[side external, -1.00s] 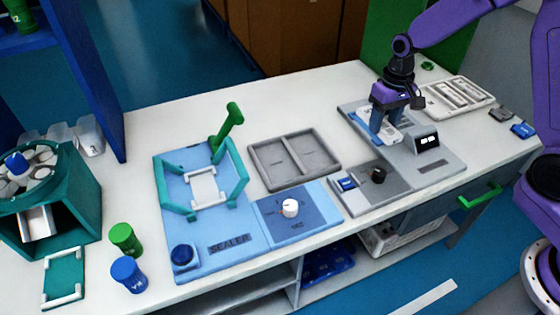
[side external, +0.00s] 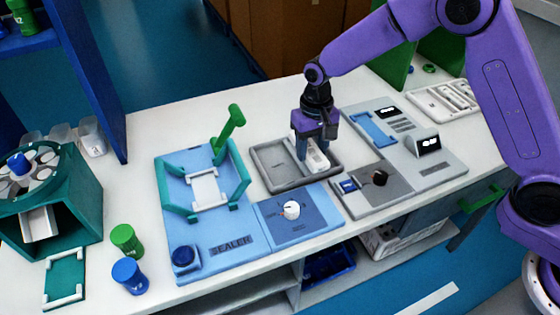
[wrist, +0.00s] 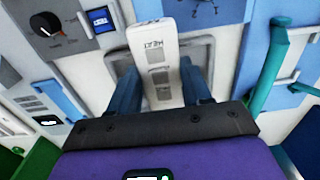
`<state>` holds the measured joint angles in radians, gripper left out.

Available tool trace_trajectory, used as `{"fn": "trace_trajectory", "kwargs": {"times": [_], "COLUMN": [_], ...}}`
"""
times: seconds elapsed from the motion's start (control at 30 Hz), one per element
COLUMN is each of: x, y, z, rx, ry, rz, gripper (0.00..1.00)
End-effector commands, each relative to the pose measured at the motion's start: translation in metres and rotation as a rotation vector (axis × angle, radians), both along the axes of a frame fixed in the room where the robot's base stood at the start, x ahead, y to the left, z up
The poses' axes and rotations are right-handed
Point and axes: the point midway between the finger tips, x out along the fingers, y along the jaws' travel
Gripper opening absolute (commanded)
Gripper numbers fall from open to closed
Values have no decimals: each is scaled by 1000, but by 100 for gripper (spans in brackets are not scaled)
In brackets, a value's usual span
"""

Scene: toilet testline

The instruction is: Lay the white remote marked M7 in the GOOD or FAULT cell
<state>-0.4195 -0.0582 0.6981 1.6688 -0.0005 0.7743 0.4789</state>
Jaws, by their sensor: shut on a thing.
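My gripper (side external: 312,152) is shut on a white remote (side external: 318,160), with a finger on each side of it. In the wrist view the remote (wrist: 156,62) points away from the wrist, and its printed marking is too small to read surely. The remote is over the right cell of the grey two-cell tray (side external: 275,167). I cannot tell whether it touches the cell floor. The left cell is empty. The cell labels are too small to read, and the gripper hides part of the right cell.
The blue sealer (side external: 215,240) with its teal frame and green lever (side external: 230,123) stands left of the tray. A blue dial panel (side external: 291,210) is in front. The grey tester (side external: 410,140) with an empty blue cradle (side external: 374,130) stands right. A white slotted tray (side external: 440,97) lies beyond.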

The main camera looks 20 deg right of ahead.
Motion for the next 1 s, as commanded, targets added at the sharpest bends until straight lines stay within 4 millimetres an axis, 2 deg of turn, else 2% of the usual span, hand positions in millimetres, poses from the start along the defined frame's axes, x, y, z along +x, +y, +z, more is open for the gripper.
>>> {"fn": "trace_trajectory", "kwargs": {"times": [0.33, 0.5, 0.63, 1.0], "x": [45, 63, 73, 86], "y": [22, 31, 36, 43], "z": [-24, -49, -63, -80], "rx": [0, 0, 0, 0], "ry": [1, 1, 1, 0], "rz": [1, 0, 1, 1], "gripper": [10, 10, 10, 10]}}
